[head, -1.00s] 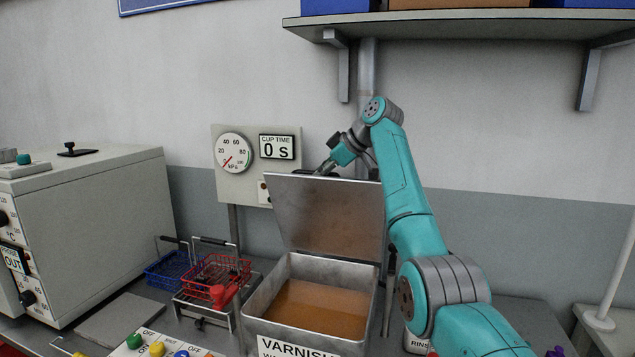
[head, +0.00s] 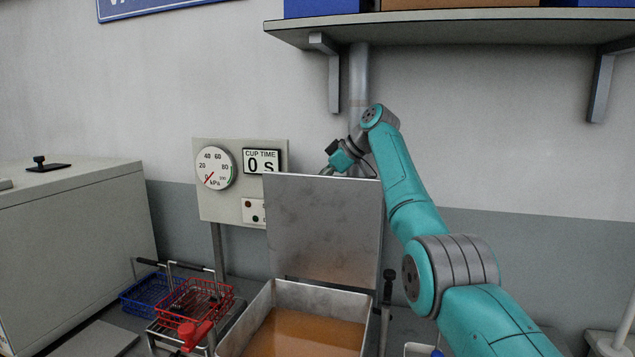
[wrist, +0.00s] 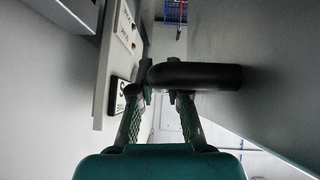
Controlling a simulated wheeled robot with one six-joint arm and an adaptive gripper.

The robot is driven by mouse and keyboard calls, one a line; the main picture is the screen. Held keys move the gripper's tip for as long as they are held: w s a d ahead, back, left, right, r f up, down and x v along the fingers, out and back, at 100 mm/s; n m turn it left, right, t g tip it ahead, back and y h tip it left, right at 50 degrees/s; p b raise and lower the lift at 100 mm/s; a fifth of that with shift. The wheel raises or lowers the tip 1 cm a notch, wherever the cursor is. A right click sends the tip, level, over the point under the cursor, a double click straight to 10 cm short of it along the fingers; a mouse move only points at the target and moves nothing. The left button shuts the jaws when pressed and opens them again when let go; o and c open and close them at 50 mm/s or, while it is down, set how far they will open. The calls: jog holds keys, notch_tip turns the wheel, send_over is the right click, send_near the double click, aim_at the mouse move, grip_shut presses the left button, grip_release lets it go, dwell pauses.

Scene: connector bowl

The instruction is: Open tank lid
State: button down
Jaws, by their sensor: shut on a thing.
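The varnish tank (head: 318,297) is an open metal box with amber liquid (head: 308,333) in it. Its grey metal lid (head: 328,225) stands raised and roughly upright at the tank's back edge. My gripper (head: 330,168) is behind the lid's top edge in the head view, with its fingertips mostly hidden. In the wrist view my gripper (wrist: 158,95) is shut on the lid's black handle (wrist: 205,76), which sticks out from the lid's outer face (wrist: 265,60).
A panel (head: 208,198) with a pressure gauge and a cup time display reading 0 s is close behind my gripper. A shelf (head: 450,25) hangs above. Red (head: 196,305) and blue (head: 150,292) wire baskets stand left of the tank. A grey cabinet (head: 75,255) is farther left.

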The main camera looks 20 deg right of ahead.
jog(key=shift+w+d, duration=0.1)
jog(key=shift+w, duration=0.1)
dwell(0.3)
jog(key=c, duration=1.1)
grip_release()
jog(key=shift+c, duration=0.2)
jog(key=v, duration=1.2)
